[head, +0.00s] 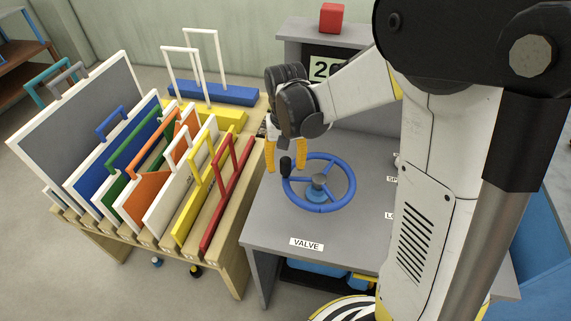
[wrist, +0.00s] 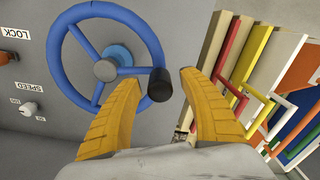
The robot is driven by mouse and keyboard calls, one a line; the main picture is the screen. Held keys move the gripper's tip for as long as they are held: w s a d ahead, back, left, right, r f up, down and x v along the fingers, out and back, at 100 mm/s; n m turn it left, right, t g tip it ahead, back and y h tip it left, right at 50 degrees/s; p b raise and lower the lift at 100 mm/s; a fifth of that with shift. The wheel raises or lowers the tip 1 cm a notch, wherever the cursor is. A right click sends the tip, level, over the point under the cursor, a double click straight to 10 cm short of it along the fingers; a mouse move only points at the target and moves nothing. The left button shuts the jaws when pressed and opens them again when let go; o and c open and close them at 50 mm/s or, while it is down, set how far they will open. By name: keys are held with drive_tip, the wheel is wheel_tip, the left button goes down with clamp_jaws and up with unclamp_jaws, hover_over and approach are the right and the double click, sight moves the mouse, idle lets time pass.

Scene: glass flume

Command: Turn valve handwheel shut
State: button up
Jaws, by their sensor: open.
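The blue valve handwheel (head: 320,207) lies flat on the grey bench behind the VALVE label. It has spokes, a grey hub (wrist: 106,69) and a black knob (head: 285,165) standing on its rim. My gripper (head: 286,168) is at the rim's left side in the head view, fingers pointing down. In the wrist view, the yellow fingers are apart, with the black knob (wrist: 159,84) beyond and between their tips. I cannot tell whether either finger touches the knob. Nothing is gripped.
A wooden rack (head: 226,265) of colored framed panels stands left of the bench. A LOCK control and a SPEED knob (wrist: 29,108) sit on the bench near the wheel. A red block (head: 331,17) sits on the raised back shelf. Bare grey bench (head: 268,222) lies around the VALVE label.

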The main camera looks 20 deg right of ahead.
clamp_jaws()
drive_tip(key=shift+s, duration=0.1)
